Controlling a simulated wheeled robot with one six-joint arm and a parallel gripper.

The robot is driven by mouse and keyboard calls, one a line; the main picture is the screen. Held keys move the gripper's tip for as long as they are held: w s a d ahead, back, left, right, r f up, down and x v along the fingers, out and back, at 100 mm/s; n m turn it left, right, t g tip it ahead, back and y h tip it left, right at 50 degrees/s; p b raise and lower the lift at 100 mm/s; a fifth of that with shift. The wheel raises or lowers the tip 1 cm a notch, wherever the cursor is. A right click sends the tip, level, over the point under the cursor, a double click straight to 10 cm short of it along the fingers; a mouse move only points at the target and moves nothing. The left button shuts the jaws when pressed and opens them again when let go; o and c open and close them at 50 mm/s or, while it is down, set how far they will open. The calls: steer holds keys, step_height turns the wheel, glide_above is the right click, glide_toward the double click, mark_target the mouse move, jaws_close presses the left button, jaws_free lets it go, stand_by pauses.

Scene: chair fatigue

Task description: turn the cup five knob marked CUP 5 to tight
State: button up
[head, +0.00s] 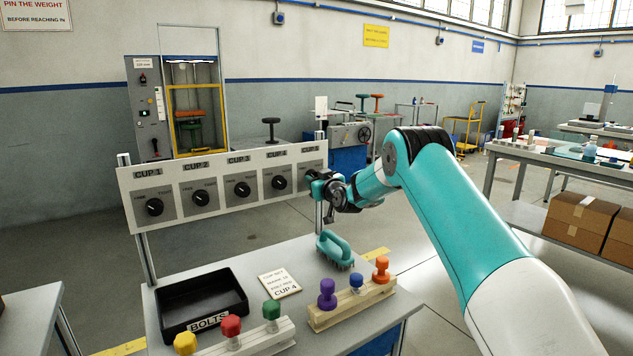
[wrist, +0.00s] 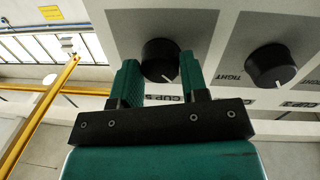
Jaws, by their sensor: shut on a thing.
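The CUP 5 knob (wrist: 160,52) is round and black with a white pointer line, on a grey plate at the right end of the white knob panel (head: 226,182). In the wrist view, which shows the panel upside down, my gripper (wrist: 160,68) has its two green fingers on either side of this knob, shut on it. The knob's pointer slants toward the lower right there. In the head view my gripper (head: 318,183) is at the panel's right end and hides the knob. The CUP 5 plate (head: 313,160) shows above it.
The CUP 4 knob (head: 279,182) sits close by on the left. Below are a teal-handled brush (head: 333,246), a black bolts tray (head: 203,303), a CUP 4 card (head: 280,285) and wooden racks with coloured knobs. Open floor lies behind the panel.

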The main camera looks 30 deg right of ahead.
steer(key=shift+r+m+g+y, duration=0.1)
steer(key=shift+m+g+y, duration=0.25)
steer(key=shift+m, duration=3.75)
steer(key=shift+r+m+g+y, duration=0.15)
steer(key=shift+m+y, duration=0.3)
steer(key=shift+m, duration=3.65)
steer(key=shift+f+p, duration=0.15)
steer(key=shift+p, duration=0.15)
steer(key=o, duration=0.9)
steer(key=shift+s, duration=0.1)
steer(key=s, duration=0.5)
steer(key=s+r+b, duration=0.1)
steer(key=s, duration=0.5)
steer(key=s+b, duration=0.1)
steer(key=s, duration=0.5)
steer(key=shift+s+d+r, duration=0.1)
steer(key=shift+d+r, duration=0.15)
steer(key=shift+r, duration=0.05)
